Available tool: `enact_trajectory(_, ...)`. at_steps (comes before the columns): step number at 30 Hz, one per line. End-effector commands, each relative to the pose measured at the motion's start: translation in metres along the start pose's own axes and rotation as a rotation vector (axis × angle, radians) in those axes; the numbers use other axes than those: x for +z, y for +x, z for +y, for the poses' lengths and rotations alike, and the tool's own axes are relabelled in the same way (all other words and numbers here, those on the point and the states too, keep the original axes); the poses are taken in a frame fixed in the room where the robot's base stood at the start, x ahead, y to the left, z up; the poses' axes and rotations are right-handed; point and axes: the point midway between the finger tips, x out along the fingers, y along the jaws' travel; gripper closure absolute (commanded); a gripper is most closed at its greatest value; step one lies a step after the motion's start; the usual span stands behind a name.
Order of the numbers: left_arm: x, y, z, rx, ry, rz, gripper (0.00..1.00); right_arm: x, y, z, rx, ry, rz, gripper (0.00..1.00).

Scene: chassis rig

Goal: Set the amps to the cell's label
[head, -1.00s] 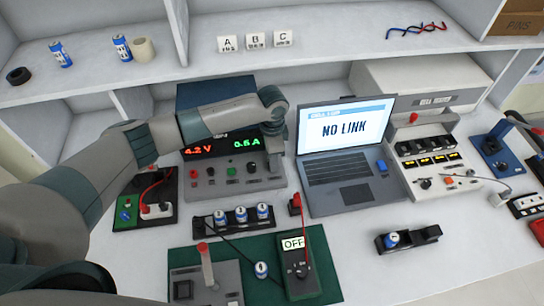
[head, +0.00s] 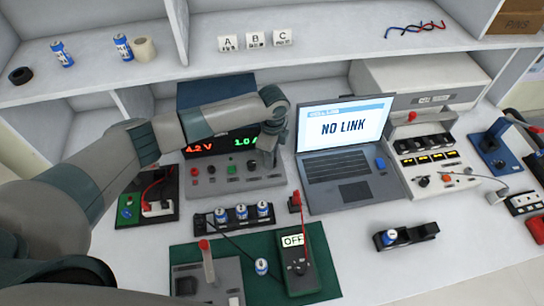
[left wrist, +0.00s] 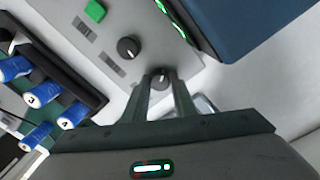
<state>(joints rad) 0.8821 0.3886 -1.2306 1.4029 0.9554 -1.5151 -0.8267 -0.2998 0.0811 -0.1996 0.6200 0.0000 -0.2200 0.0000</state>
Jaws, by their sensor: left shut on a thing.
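The power supply (head: 225,182) stands at the back of the bench with a lit display. Its red volts readout (head: 200,147) shows 4.2 V. Its green amps readout (head: 245,142) shows about 1.0 A, partly covered by my arm. My left gripper (head: 266,158) points down at the right end of the panel. In the left wrist view its fingers (left wrist: 161,90) are closed around a dark knob (left wrist: 161,77). A second knob (left wrist: 128,47) is beside it, free. Blue-and-white cells (head: 241,212) stand in a black rack; one cell (head: 261,266) is on the green mat. Their labels are too small to read.
The laptop (head: 345,150) reads NO LINK. A meter (head: 298,265) reading OFF lies on the green mat (head: 322,240). A grey lever press (head: 208,275) is at the front. A black holder (head: 420,233) with a cell is at right. Bench between laptop and holder is clear.

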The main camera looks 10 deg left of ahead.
Motion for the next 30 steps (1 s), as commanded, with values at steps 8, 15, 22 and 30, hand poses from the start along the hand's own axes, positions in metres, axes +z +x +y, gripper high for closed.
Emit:
enact_trajectory(8,-0.001,-0.001,-0.001,-0.003,0.0,0.002,0.98,0.0,0.0,0.0,0.0,0.0,0.0,0.57)
enact_trajectory(15,0.0,-0.001,-0.001,-0.002,-0.001,0.001,0.57,0.0,0.0,0.0,0.0,0.0,0.0,0.57)
enact_trajectory(22,0.0,-0.002,-0.001,-0.001,-0.001,0.001,0.57,0.0,0.0,0.0,0.0,0.0,0.0,0.57)
enact_trajectory(30,0.0,-0.02,-0.001,-0.003,-0.001,0.001,0.57,0.001,0.006,-0.001,-0.001,0.0,0.0,0.57)
